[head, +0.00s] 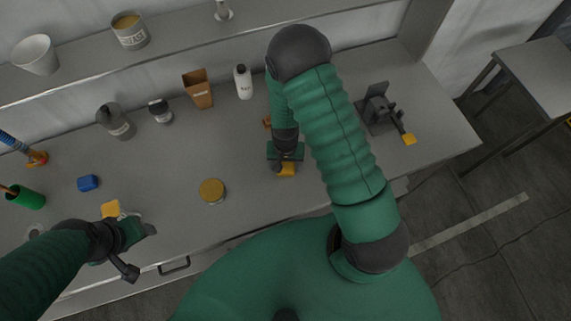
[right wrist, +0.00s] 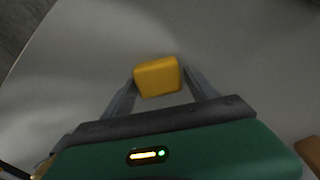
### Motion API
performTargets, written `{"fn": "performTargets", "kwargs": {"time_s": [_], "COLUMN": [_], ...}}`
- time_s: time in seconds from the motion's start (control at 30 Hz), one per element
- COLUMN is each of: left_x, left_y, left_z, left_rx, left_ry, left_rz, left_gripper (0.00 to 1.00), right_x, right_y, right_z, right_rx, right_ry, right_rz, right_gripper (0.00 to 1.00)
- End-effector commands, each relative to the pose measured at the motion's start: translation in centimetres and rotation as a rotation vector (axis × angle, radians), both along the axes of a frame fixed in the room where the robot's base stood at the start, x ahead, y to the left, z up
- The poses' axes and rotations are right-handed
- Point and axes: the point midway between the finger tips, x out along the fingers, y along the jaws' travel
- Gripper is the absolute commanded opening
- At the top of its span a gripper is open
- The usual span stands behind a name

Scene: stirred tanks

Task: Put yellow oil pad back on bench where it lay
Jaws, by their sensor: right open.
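The yellow oil pad (head: 287,169) lies on the grey bench (head: 240,160) below my right gripper (head: 284,170), which partly hides it. In the right wrist view the pad (right wrist: 158,77) sits between the tips of my right gripper (right wrist: 160,88). The fingers are spread on either side of it, with a narrow gap showing at the right finger. My left gripper (head: 143,238) is low over the bench's front left, beside another yellow piece (head: 110,209). Its fingers do not show clearly enough to tell their opening.
A round tin with a yellow top (head: 212,191) and a blue block (head: 88,183) lie left of the pad. A brown container (head: 198,90), a white bottle (head: 243,82) and jars stand behind. A dark vise-like device (head: 380,108) stands at right. Bare bench lies around the tin.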

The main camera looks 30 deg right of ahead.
Motion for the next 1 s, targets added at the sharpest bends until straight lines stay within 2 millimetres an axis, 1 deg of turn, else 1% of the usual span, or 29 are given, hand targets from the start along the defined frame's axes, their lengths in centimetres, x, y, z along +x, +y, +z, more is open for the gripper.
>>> {"fn": "performTargets", "kwargs": {"time_s": [0.03, 0.23, 0.87, 0.93, 1.0], "left_x": [0.0, 0.0, 0.0, -0.01, 0.0], "left_y": [0.0, -0.01, -0.01, -0.01, -0.01], "left_z": [-0.05, -0.04, -0.05, 0.07, 0.44], "left_rx": [0.0, 0.0, 0.0, 0.0, 0.0], "left_ry": [0.0, 0.0, 0.0, 0.0, 0.0], "left_rz": [0.0, 0.0, 0.0, 0.0, 0.0], "left_gripper": [0.58, 0.58, 0.58, 0.58, 0.58], "right_x": [-0.09, -0.18, -0.27, -0.26, -0.23], "right_y": [0.26, 0.4, 0.41, 0.42, 0.39], "right_z": [-0.11, -0.1, -0.15, 0.0, 0.58], "right_rx": [0.005, 0.007, 0.007, 0.006, 0.006], "right_ry": [0.003, 0.004, 0.006, 0.007, 0.005], "right_rz": [0.003, 0.005, 0.004, 0.005, 0.005], "right_gripper": [0.75, 0.75, 0.75, 0.75, 0.75]}}
